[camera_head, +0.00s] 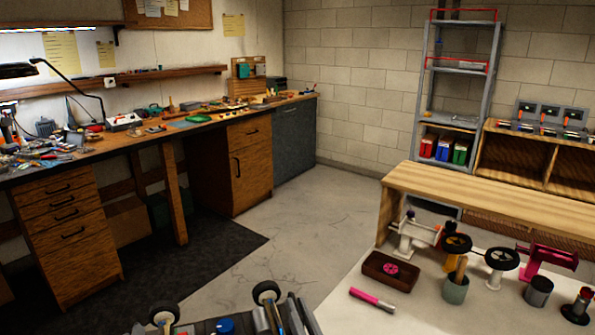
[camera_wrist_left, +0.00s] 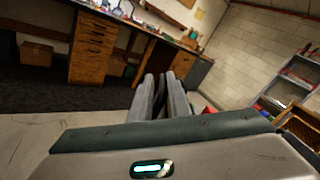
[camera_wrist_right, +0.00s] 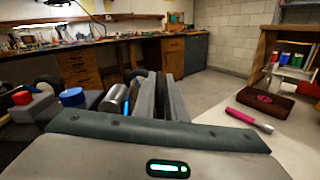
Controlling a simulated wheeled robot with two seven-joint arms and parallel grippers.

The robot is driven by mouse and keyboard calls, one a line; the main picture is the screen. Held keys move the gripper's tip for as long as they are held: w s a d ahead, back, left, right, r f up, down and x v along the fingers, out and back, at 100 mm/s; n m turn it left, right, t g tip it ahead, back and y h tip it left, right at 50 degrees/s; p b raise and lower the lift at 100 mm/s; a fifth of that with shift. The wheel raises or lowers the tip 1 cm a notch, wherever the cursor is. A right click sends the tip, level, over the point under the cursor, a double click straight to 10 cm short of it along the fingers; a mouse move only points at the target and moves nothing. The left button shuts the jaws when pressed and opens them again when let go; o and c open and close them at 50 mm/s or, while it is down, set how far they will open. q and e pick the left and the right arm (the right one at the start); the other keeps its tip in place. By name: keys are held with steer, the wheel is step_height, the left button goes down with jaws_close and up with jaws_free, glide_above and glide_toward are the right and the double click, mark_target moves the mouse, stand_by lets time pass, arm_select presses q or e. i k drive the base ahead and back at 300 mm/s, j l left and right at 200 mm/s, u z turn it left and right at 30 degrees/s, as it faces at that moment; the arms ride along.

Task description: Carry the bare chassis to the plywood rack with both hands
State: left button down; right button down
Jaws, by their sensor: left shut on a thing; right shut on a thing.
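The chassis (camera_head: 215,326) shows only partly at the bottom of the head view, with two wheels, a blue cap and grey parts. Its blue-capped part also shows left of the fingers in the right wrist view (camera_wrist_right: 73,97). My right gripper (camera_head: 292,314) is shut at the chassis's right side; its fingers show close together in the right wrist view (camera_wrist_right: 158,95). My left gripper (camera_wrist_left: 165,95) is shut, but what it holds is hidden in its wrist view. A plywood rack with open compartments (camera_head: 482,157) stands at the right by the block wall.
A pale wooden shelf (camera_head: 480,188) stands on the white table (camera_head: 345,320). The table holds a pink-handled tool (camera_head: 372,299), a brown tray (camera_head: 372,275) and several stands with wheels. A cluttered workbench (camera_head: 150,133) lines the left. Grey floor (camera_head: 285,245) lies clear between.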

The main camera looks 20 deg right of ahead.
mark_target(470, 188)
steer(key=u, duration=0.65)
steer(key=i+u, duration=0.2)
steer(key=i, duration=1)
steer(key=i+z, duration=0.25)
steer(key=i, duration=0.45)
steer(key=i+z, duration=0.95)
steer(key=i, duration=0.15)
steer(key=i+z, duration=0.3)
steer(key=i, duration=0.2)
steer(key=i+j+z, duration=0.2)
steer(key=i, duration=0.55)
steer(key=l, duration=0.1)
